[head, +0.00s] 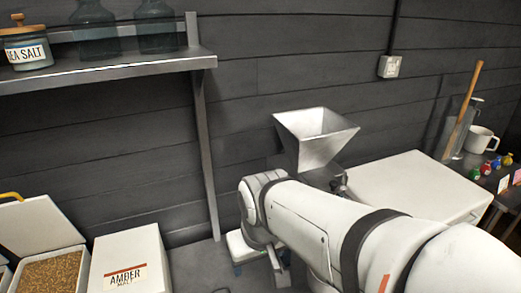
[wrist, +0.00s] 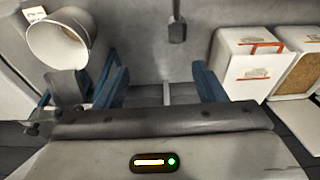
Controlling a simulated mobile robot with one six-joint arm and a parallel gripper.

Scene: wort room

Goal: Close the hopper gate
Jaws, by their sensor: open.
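The metal hopper (head: 315,140), a square funnel, stands against the dark wall in the head view. My arm covers much of what is below it, and I cannot make out the gate there. In the wrist view my gripper (wrist: 163,82) is open, its two blue fingers apart with nothing held between them. A grey plate-like part (wrist: 64,88) is just left of the left finger; I cannot tell whether it is the gate.
A white box labelled amber malt (head: 128,262) and an open grain bin (head: 50,270) stand at lower left. A shelf (head: 110,66) with jars is above them. A white-topped surface (head: 415,185) is right of the hopper. A pale round vessel (wrist: 60,42) shows in the wrist view.

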